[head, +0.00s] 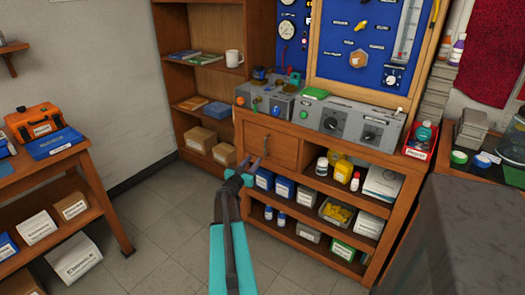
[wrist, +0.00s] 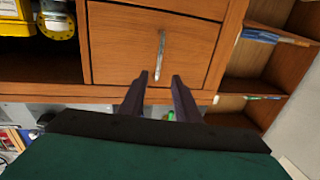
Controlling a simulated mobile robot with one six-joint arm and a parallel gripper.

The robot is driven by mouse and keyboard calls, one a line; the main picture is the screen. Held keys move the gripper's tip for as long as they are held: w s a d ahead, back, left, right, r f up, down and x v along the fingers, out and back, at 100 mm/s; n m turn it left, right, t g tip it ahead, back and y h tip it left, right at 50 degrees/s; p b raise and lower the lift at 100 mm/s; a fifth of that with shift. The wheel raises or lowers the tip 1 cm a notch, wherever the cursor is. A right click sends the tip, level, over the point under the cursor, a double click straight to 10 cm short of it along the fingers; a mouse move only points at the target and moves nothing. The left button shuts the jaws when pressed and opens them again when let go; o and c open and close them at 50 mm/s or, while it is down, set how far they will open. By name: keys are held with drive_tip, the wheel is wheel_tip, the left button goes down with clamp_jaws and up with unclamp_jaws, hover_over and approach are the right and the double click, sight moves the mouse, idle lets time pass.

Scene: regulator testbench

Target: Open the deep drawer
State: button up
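The wooden drawer (head: 284,152) is in the upper left of the workbench front, and its front looks closed. Its upright metal handle (head: 266,145) also shows in the wrist view (wrist: 161,55), near the middle of the drawer front (wrist: 115,45). My gripper (head: 248,163) is in front of the drawer, near its lower left part in the head view. In the wrist view its two dark fingers (wrist: 160,75) are apart with nothing between them. The handle lies just beyond the fingertips, roughly in line with the gap. I cannot tell the exact distance to it.
Open shelves with bottles, boxes and a bin (head: 337,212) are right of and below the drawer. A grey test unit (head: 350,122) stands on the workbench top. A bookcase (head: 205,75) is at the left. An orange case (head: 35,121) sits on a side table. The floor between is clear.

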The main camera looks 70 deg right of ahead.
sight(265, 147)
drive_tip(key=d, duration=1.2)
drive_tip(key=shift+s, duration=0.4)
drive_tip(key=shift+c, duration=0.2)
clamp_jaws()
drive_tip(key=shift+s+a+p, duration=0.15)
drive_tip(key=shift+p, duration=0.15)
